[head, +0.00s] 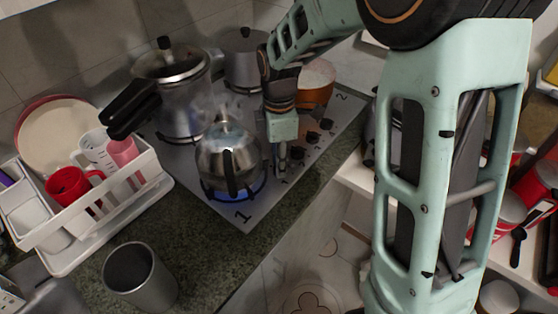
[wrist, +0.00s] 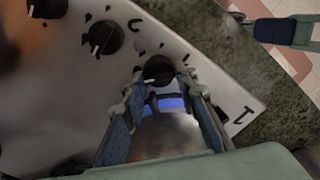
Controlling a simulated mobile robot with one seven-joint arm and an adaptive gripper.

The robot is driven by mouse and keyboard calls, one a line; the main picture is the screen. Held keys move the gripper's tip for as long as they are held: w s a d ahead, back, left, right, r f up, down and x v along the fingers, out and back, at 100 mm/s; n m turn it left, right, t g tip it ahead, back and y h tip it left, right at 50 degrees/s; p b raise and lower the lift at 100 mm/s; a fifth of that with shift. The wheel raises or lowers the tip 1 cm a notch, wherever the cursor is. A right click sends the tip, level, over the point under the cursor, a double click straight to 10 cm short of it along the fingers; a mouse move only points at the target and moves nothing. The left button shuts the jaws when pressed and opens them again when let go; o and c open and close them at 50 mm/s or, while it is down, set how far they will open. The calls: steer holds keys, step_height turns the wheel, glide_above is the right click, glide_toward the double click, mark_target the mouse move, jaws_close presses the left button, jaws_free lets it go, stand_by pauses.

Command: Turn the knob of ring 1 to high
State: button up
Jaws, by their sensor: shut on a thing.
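The steel hob (head: 236,218) carries a "1" at its near corner. Ring 1 burns with a blue flame under a steel kettle (head: 228,160). My gripper (head: 283,172) points down at the knob row beside the kettle. In the wrist view, my gripper (wrist: 160,82) has its fingertips on either side of the black knob (wrist: 158,69) nearest the "1", shut on it. The knob's light pointer mark faces left in that view. In the head view this knob is hidden by my gripper.
More knobs (head: 312,137) run along the hob toward the "2". A pressure cooker (head: 172,95) and a grey pot (head: 244,62) stand behind the kettle. A white dish rack (head: 95,225) and a metal cup (head: 140,277) sit at left on the counter.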

steer(key=shift+m, duration=1)
steer(key=o, duration=1.2)
steer(key=shift+c, duration=0.2)
step_height(320, 180, up, 12)
steer(key=shift+w, duration=0.1)
